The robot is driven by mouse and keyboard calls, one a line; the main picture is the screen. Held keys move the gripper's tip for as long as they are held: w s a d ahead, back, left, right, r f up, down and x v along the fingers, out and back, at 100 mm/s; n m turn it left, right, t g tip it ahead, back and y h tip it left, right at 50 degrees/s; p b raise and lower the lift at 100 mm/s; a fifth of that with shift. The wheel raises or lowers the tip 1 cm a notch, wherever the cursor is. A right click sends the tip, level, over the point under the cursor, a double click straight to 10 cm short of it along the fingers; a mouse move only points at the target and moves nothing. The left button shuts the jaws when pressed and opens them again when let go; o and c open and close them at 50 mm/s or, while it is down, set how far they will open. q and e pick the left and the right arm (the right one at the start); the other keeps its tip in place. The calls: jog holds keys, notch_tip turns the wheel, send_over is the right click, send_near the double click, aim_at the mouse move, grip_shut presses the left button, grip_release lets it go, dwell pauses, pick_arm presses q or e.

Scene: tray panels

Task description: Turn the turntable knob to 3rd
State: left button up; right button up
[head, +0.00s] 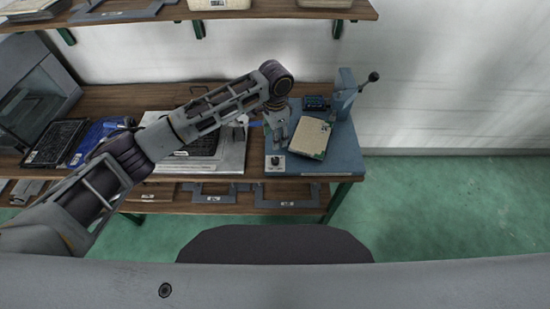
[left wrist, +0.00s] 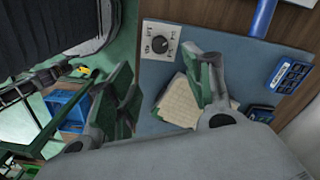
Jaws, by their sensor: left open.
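The turntable knob (head: 275,160) is a dark round knob on a small white square plate at the front left corner of the blue panel (head: 343,160). In the left wrist view the knob (left wrist: 159,45) shows with marks around it, too small to read. My left gripper (head: 279,138) hangs over the panel's left side, just behind the knob and apart from it. In the left wrist view its two fingers (left wrist: 168,70) are spread with nothing between them, and the knob lies beyond the fingertips. My right gripper is not in view.
A tan book-like block (head: 310,137) lies on the panel beside the gripper. Behind it are a blue button box (head: 315,103) and an upright blue bracket with a lever (head: 368,80). A shelf (head: 270,9) hangs above.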

aim_at(275, 160)
pick_arm(q)
jog(key=shift+f, duration=0.1)
notch_tip(275, 160, down, 12)
jog(key=shift+r+p, duration=0.1)
jog(key=shift+p, duration=0.3)
jog(key=shift+f, duration=0.95)
jog(key=c, duration=0.9)
jog(key=shift+c, duration=0.8)
jog(key=shift+m, duration=0.3)
